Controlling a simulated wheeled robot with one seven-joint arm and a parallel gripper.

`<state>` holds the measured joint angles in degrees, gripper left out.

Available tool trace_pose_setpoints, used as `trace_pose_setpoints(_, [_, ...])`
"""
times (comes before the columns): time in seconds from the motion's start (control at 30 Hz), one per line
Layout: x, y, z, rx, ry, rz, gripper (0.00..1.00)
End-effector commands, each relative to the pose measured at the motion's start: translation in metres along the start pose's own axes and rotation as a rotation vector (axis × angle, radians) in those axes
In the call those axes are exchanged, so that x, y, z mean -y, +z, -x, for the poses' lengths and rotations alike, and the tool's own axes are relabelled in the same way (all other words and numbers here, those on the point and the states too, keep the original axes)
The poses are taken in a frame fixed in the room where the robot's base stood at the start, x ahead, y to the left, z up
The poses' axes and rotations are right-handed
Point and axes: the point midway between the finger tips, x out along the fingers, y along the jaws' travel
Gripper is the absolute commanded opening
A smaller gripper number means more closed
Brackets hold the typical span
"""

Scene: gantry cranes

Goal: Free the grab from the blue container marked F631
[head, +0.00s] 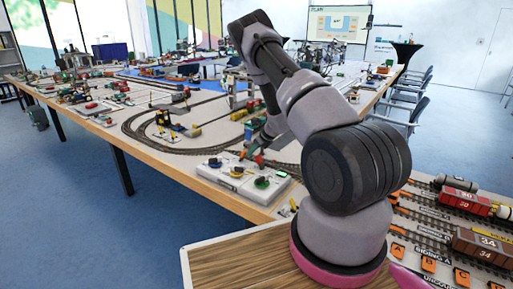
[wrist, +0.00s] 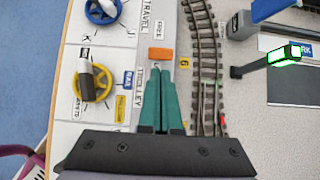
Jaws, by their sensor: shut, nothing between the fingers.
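My gripper (wrist: 166,66) is shut and empty, with its green fingertips pointing at a small orange block (wrist: 161,53) beside the printed word FREE. The tips end just short of the block in the wrist view; I cannot tell whether they touch it. In the head view my gripper (head: 257,158) hangs low over the white control panel (head: 225,182) at the table's near edge. The panel carries a blue wheel (wrist: 103,8) and a yellow wheel (wrist: 93,82) with a lever, near the printed words TRAVEL and TROLLEY. I cannot make out the grab or the container marked F631.
A rail track (wrist: 205,60) runs just right of my fingers. A post with a lit green box (wrist: 283,54) stands further right. Model cranes and curved track (head: 140,128) fill the table behind. Wagons (head: 465,205) stand on sidings at the right. Blue floor lies left.

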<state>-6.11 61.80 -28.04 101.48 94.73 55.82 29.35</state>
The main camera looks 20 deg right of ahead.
Motion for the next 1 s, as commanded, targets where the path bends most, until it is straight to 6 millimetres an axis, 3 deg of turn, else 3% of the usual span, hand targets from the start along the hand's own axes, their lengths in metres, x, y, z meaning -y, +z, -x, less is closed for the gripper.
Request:
trace_pose_setpoints(0.2, [0.0002, -0.0002, -0.0125, 0.000, 0.000, 0.001, 0.00])
trace_pose_setpoints(1.0, [-0.0001, 0.0070, -0.0117, -0.074, 0.000, 0.002, 0.00])
